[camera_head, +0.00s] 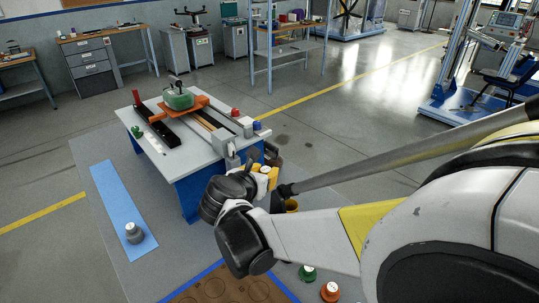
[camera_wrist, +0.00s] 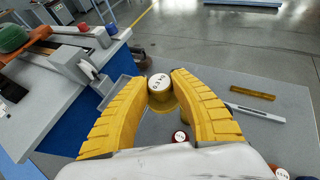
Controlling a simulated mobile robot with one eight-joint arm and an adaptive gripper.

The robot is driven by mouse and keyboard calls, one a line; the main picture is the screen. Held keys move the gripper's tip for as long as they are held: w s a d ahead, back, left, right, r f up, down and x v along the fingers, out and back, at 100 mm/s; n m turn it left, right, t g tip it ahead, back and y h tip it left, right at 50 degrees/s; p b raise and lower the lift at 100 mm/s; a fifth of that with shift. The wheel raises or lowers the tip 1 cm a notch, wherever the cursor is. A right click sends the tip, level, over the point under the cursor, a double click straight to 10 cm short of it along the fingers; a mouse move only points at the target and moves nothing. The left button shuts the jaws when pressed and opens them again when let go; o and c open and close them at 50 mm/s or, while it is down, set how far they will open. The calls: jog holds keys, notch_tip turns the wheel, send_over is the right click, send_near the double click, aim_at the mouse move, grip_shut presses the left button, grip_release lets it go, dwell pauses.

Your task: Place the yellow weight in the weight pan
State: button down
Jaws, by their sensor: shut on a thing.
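The yellow weight (camera_wrist: 159,92), with a white labelled top, is between the two yellow fingers of my gripper (camera_wrist: 162,84) in the wrist view. My gripper is shut on it and holds it upright. In the head view my arm's wrist hides most of the gripper and the weight. A grey open tray, seemingly the weight pan (camera_wrist: 117,93), is just left of the gripper in the wrist view, beside the table's blue side. The weight is apart from it, to its right. The pan is hidden or unclear in the head view.
A table (camera_head: 175,152) carries a rig with a green piece (camera_head: 178,98). A grey weight (camera_head: 133,233) stands on a blue strip (camera_head: 112,192). Green (camera_head: 307,273) and orange (camera_head: 330,292) weights stand near a brown board (camera_head: 215,291).

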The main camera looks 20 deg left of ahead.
jog(key=s+a+r+y+p, duration=0.1)
jog(key=s+a+r, duration=0.4)
jog(key=a, duration=0.5)
jog(key=shift+n, duration=0.4)
jog(key=w+f, duration=0.2)
jog(key=w, duration=0.1)
jog(key=w+f+b, duration=0.1)
jog(key=w+f, duration=0.2)
jog(key=w, duration=0.1)
jog(key=w+d+f+b, duration=0.1)
jog(key=w+f, duration=0.1)
jog(key=w, duration=0.1)
jog(key=shift+w+d+f, duration=0.1)
jog(key=shift+w+f, duration=0.25)
jog(key=shift+f+b, duration=0.8)
jog(key=shift+f, duration=1.2)
jog(key=shift+f, duration=0.1)
jog(key=c, duration=1.2)
grip_release()
